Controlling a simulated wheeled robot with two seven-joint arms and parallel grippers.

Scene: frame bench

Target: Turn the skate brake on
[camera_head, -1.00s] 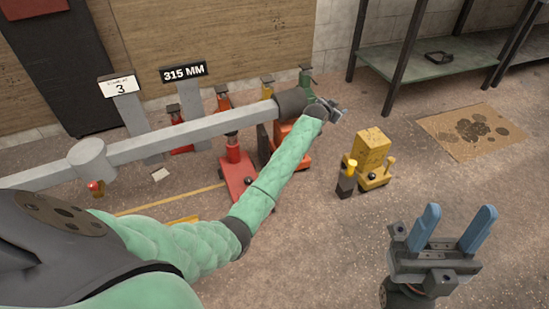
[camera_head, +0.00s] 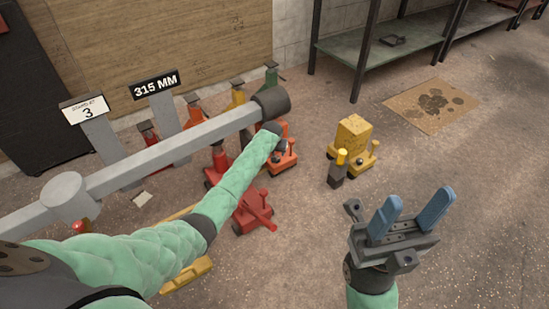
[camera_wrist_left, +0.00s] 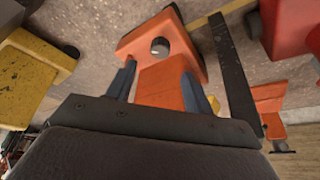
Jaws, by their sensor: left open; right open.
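An orange skate (camera_head: 287,162) with a dark round knob stands on the floor under the end of a grey beam. In the left wrist view the orange skate (camera_wrist_left: 170,80) fills the middle, with a round grey-black knob (camera_wrist_left: 160,46) on it. My left gripper (camera_wrist_left: 158,72) is open, with its two blue-grey fingers on either side of the orange body; I cannot tell whether they touch it. In the head view my left forearm and wrist hide most of that gripper. My right gripper (camera_head: 410,208) is open and empty, above bare floor at the right. I cannot make out the brake's state.
A yellow skate (camera_head: 352,138) stands right of the orange one, with a dark yellow-topped post (camera_head: 338,170) beside it. Red equipment (camera_head: 252,212) lies nearer. The grey beam (camera_head: 160,155) crosses the left. A green-topped bench (camera_head: 385,50) stands behind; the right floor is mostly clear.

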